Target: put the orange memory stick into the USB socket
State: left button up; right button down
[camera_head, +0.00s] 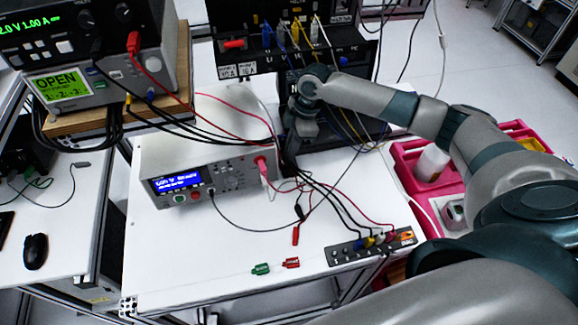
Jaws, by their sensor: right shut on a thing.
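My right arm reaches in from the right, and my right gripper (303,127) points down in front of the black unit (330,125) at the back of the white table. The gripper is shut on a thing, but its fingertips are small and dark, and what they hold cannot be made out. I cannot pick out the orange memory stick anywhere in the head view. The USB socket cannot be made out either. My left gripper is not in view.
A white instrument (205,165) with a blue display stands left of my gripper, with cables running around it. A black socket strip (370,247) and green (261,268) and red (291,262) connectors lie in front. A pink crate (410,165) stands right. The table's front left is clear.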

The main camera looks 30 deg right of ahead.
jog(key=shift+f, duration=0.4)
jog(key=c, duration=1.8)
grip_release()
jog(key=shift+r, duration=0.1)
jog(key=shift+d+r+b, duration=0.2)
jog(key=shift+r+b, duration=0.25)
jog(key=shift+r, duration=0.1)
jog(key=b+v, duration=0.2)
jog(key=v, duration=0.4)
jog(key=shift+r, duration=0.1)
